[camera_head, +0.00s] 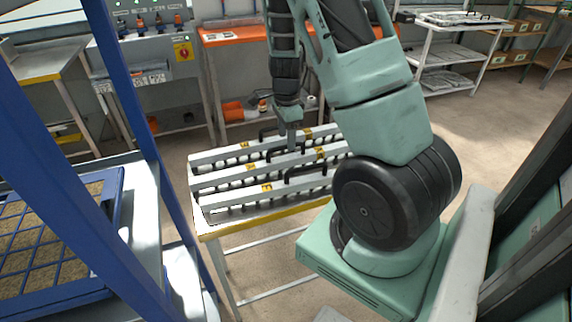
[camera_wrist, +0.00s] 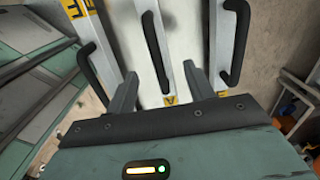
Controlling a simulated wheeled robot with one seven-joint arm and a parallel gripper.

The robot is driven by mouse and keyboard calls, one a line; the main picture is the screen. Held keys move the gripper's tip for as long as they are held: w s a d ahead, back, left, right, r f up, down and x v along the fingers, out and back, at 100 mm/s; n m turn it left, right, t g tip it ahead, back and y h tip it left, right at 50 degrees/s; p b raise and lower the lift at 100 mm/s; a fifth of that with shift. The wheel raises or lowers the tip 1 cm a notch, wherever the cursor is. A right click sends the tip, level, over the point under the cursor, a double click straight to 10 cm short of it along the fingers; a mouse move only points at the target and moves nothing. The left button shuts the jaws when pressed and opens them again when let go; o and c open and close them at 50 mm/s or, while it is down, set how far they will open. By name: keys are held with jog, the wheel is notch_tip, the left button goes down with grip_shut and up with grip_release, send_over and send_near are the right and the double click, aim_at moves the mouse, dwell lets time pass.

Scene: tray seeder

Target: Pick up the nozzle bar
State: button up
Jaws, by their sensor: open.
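Several white nozzle bars, each with a black handle and yellow labels, lie side by side on a stand. In the head view I see a front bar (camera_head: 228,199), a middle bar (camera_head: 222,178) and a back bar (camera_head: 215,157). My gripper (camera_head: 292,146) points down above the middle bar, partly hidden by its own wrist. In the wrist view my gripper (camera_wrist: 160,88) is open, its two fingers apart. A black handle (camera_wrist: 157,50) shows between the fingers, with no visible contact. Other handles show to the left (camera_wrist: 96,75) and right (camera_wrist: 236,42).
The stand has a yellow front edge (camera_head: 265,218). A blue frame (camera_head: 125,100) and a blue gridded tray (camera_head: 118,190) stand at the left. An orange-topped bench (camera_head: 232,36) and a white shelf cart (camera_head: 445,55) are behind. Bare floor lies to the right.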

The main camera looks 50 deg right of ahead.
aim_at(285, 158)
jog(key=f, duration=0.8)
jog(key=shift+a+f+b, duration=0.25)
jog(key=shift+f+b, duration=0.15)
jog(key=shift+c, duration=0.3)
jog(key=c, duration=1)
